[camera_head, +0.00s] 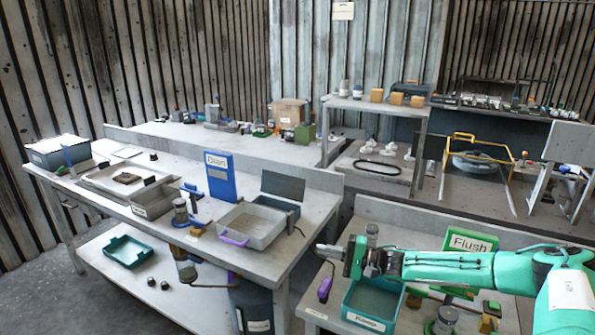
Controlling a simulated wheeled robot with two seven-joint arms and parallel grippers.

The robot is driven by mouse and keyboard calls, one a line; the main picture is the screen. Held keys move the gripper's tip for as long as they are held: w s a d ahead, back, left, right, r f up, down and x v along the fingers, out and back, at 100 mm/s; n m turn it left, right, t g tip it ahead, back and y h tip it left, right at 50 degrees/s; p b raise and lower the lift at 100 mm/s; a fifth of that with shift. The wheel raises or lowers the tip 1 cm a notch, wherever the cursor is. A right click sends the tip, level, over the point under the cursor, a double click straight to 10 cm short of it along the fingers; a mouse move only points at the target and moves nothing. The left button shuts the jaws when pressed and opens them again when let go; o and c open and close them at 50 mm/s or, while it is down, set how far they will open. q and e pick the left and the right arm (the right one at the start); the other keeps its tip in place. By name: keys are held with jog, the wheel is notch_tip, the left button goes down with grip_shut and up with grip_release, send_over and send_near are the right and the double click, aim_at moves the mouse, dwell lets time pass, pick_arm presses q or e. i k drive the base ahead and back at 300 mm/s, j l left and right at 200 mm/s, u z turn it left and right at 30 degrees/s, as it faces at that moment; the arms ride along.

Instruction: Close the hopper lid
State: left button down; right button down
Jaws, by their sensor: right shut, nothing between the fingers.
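No part is labelled as a hopper. A dark grey flat panel (283,186) stands raised at the back of a small dark teal-sided box (276,206) on the left bench; it looks like an open lid, but I cannot be sure it is the hopper lid. My right gripper (328,252) reaches in from the right over the front bench, above a teal labelled bin (372,304). It is shut and empty, well to the right of and nearer than the panel. My left gripper is not in view.
A grey tray with a purple handle (250,226) sits before the raised panel. A blue sign (220,176) stands left of it. A green "Flush" sign (470,243) is behind my right arm. A purple-tipped part (325,287) is below the gripper. Shelves (375,104) stand behind.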

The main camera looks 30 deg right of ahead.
aim_at(279, 184)
jog(key=i+l, duration=1.1)
jog(key=l, duration=0.15)
